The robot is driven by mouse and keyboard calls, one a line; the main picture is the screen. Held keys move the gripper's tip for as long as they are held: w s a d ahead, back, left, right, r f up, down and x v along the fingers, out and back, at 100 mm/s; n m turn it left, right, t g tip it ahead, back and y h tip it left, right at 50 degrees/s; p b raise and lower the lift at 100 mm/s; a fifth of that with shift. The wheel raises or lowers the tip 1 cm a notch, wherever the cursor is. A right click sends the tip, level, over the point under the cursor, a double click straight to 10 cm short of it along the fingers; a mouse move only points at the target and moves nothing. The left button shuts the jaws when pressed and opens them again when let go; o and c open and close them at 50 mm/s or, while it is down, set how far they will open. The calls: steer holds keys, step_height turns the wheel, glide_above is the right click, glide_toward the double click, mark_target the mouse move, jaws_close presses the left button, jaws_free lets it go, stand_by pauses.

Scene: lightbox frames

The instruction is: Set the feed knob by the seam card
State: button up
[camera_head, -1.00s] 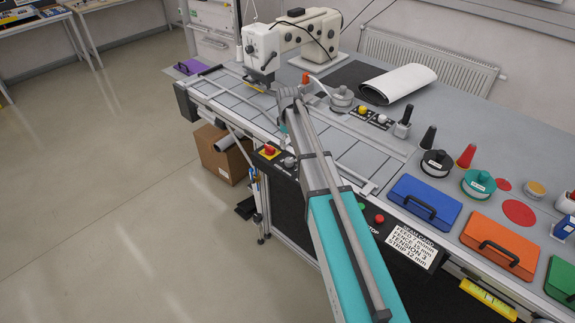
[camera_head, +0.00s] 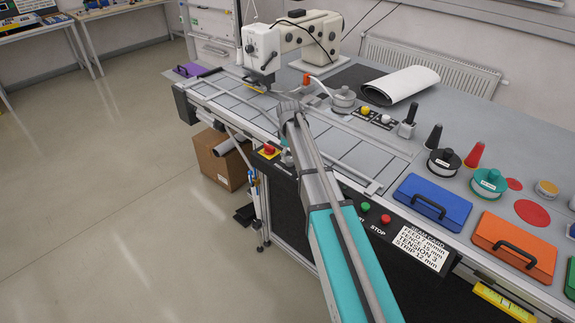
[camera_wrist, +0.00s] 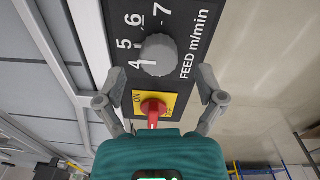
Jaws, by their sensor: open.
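The feed knob (camera_wrist: 158,54) is a grey round knob on a black panel marked FEED m/min in the wrist view. Numerals 4 to 7 show around it, and a white mark at its lower left lies toward 4. My gripper (camera_wrist: 162,77) is open and empty, with one fingertip to each side just below the knob, apart from it. A red switch (camera_wrist: 153,108) on a yellow ON/OFF plate lies between the fingers. In the head view my arm largely hides the gripper. The seam card (camera_head: 420,248) lists feed, fence 15 mm, tension 3 and strip 12 mm; its feed figure is unclear.
Green (camera_head: 365,207) and red (camera_head: 386,219) buttons sit on the front panel left of the card. A blue case (camera_head: 432,202) and an orange case (camera_head: 513,245) lie on the table. A cardboard box (camera_head: 221,160) stands on the floor beneath.

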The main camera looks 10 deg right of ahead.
steer(key=shift+f+b, duration=1.1)
steer(key=shift+f, duration=0.3)
